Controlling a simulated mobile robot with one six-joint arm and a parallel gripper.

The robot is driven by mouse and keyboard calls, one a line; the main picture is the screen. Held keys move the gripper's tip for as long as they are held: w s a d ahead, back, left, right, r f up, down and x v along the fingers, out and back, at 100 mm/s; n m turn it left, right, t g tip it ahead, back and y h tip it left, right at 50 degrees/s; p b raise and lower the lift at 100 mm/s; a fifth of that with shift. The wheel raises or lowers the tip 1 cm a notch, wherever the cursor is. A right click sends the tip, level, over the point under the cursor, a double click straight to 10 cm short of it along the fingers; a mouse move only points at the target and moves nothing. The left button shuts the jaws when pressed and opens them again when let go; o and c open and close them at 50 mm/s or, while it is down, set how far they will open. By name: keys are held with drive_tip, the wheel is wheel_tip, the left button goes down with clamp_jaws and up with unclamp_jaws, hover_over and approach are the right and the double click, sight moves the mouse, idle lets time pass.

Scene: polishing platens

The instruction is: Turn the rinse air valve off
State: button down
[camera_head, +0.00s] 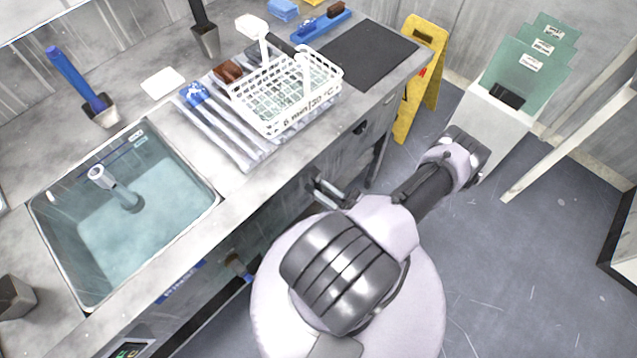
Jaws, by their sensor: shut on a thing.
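My gripper (328,189) is at the front face of the counter, below its edge and to the right of the sink. Its fingers are shut on a small part there, which looks like the handle of the rinse air valve. The valve itself is mostly hidden behind the gripper and my arm, so I cannot tell which way its handle points. A dark round fitting (360,127) shows on the counter front farther right, apart from the gripper.
The counter holds a water-filled sink (205,207), a white basket (268,118) and a black mat (398,45). A yellow floor sign (432,40) and a white bin with green panels (478,120) stand beyond the counter's end. The floor (540,260) on the right is clear.

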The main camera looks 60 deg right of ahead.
drive_tip(key=shift+a+m, duration=0.1)
drive_tip(key=shift+m, duration=0.3)
drive_tip(key=c, duration=1.3)
unclamp_jaws()
